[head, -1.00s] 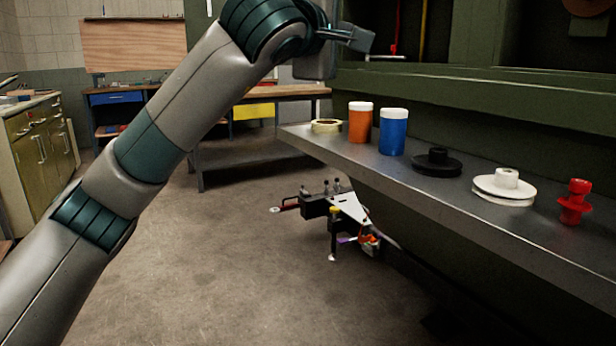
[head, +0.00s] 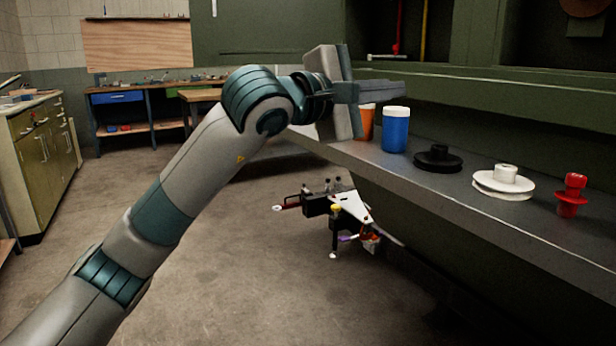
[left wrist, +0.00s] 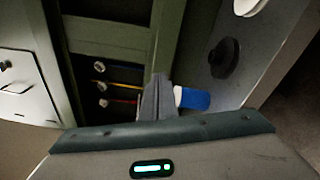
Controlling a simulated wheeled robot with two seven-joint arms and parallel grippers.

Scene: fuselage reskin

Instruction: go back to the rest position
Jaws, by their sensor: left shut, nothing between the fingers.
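My left gripper (head: 388,91) is at the end of the arm that comes in from the left in the head view. It points right, above the far part of the metal shelf, in front of the orange jar. Its fingers are together with nothing between them. In the left wrist view the shut fingers (left wrist: 158,98) show at the middle, and the blue jar appears beside them. My right gripper is not in view.
A wheeled device (head: 335,210) stands below. The floor (head: 235,285) is clear in front.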

